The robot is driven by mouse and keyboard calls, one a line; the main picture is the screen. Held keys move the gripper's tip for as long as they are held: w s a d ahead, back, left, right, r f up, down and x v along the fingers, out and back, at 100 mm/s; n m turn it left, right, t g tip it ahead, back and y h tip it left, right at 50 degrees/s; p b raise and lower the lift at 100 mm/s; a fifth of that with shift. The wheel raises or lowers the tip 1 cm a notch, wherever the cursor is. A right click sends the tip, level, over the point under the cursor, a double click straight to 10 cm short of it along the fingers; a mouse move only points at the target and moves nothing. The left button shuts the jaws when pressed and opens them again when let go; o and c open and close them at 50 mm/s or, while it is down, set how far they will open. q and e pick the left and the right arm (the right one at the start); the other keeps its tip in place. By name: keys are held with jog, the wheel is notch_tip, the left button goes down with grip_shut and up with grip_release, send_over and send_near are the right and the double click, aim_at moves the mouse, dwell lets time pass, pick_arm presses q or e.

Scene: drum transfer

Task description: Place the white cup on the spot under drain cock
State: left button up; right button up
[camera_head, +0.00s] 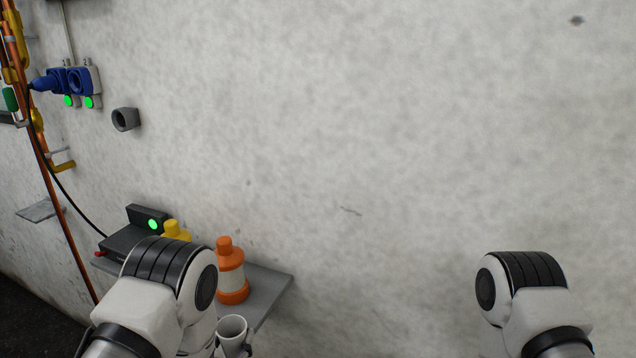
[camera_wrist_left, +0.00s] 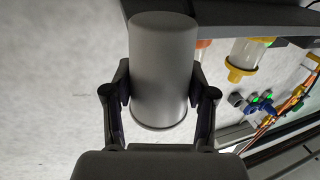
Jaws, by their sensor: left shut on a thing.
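The white cup (camera_head: 232,330) shows at the bottom of the head view, in front of the grey shelf, mouth up. In the left wrist view the cup (camera_wrist_left: 163,50) looks grey in shade and fills the space between the fingers. My left gripper (camera_wrist_left: 160,84) is shut on its sides; in the head view my arm hides most of it. A copper pipe with yellow fittings runs down the left wall. Its low yellow fitting (camera_head: 63,166), possibly the drain cock, sits above a small grey wall plate (camera_head: 38,211). My right gripper is out of view.
The grey shelf (camera_head: 270,287) carries an orange-and-white bottle (camera_head: 231,272), a yellow-capped bottle (camera_head: 172,229) and a black device (camera_head: 132,238) with a green light. A black cable runs from the blue plugs (camera_head: 68,81) to it. The wall at right is bare.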

aim_at(219, 336)
pick_arm(q)
jog(key=shift+w+a+r+n+y, duration=0.1)
jog(key=shift+a+r+n+y, duration=0.25)
jog(key=shift+a, duration=0.15)
jog(key=shift+a+r+n+y, duration=0.25)
jog(key=shift+a+y, duration=0.1)
jog(key=shift+a, duration=0.1)
jog(key=s, duration=0.1)
jog(key=s+r, duration=0.1)
jog(key=s, duration=0.1)
jog(key=shift+s+a+r, duration=0.1)
jog(key=shift+s+r, duration=0.25)
jog(key=shift+a+f, duration=0.1)
